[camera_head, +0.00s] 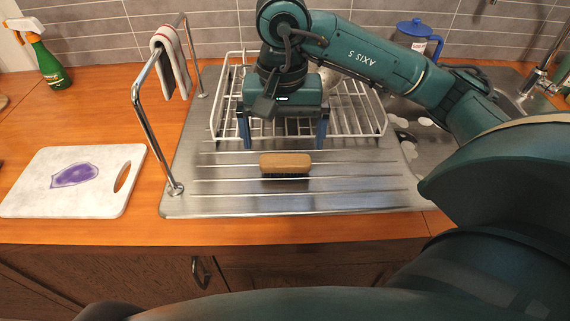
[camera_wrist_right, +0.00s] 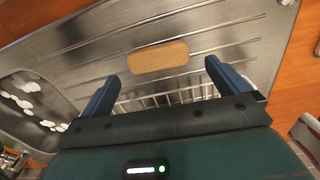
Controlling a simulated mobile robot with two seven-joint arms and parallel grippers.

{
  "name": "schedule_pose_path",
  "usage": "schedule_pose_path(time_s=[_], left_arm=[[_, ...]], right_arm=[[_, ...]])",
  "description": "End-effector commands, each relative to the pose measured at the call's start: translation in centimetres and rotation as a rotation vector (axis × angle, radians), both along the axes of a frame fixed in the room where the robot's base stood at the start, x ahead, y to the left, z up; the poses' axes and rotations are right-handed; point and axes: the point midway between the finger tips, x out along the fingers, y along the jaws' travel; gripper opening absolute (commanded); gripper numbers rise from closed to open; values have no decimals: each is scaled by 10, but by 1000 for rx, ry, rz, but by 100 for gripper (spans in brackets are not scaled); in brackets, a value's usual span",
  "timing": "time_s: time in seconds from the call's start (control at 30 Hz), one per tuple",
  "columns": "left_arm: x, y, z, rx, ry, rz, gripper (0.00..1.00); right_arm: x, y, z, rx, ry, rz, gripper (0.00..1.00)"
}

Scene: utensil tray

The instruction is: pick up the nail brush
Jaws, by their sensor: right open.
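The nail brush (camera_head: 285,164) has a tan wooden back and dark bristles facing down. It lies on the ribbed steel drainboard (camera_head: 225,197), in front of the wire rack. In the right wrist view the brush (camera_wrist_right: 158,56) shows its wooden back, beyond the fingertips and between their lines. My right gripper (camera_head: 284,143) is open and empty. Its two blue-grey fingers point down, behind the brush in the head view and apart from it. The fingers also show spread in the right wrist view (camera_wrist_right: 161,72). My left gripper is not in view.
A white wire rack (camera_head: 361,121) stands behind the brush, under my right arm. A metal rail (camera_head: 150,117) with a towel (camera_head: 171,62) rises at left. A cutting board (camera_head: 110,163) lies farther left. A sink (camera_head: 425,143) is at right. The drainboard around the brush is clear.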

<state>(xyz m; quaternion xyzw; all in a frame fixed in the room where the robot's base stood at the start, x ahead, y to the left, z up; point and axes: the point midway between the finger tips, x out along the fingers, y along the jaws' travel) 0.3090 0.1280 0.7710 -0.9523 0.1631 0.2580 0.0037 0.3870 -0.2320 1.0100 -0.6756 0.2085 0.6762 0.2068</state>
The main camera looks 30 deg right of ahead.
Motion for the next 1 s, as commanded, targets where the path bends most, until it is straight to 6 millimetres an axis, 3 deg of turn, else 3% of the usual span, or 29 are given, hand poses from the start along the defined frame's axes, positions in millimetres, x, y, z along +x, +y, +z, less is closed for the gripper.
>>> schedule_pose_path(time_s=[0.17, 0.5, 0.77, 1.0], left_arm=[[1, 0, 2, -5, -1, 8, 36], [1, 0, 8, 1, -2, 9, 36], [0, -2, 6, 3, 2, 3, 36], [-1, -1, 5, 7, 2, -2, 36]], right_arm=[[-1, 0, -11, 1, 0, -1, 100], [-3, -3, -56, 2, 1, 0, 100], [-2, -3, -58, 2, -1, 0, 100], [-2, -3, -58, 2, -1, -1, 81]])
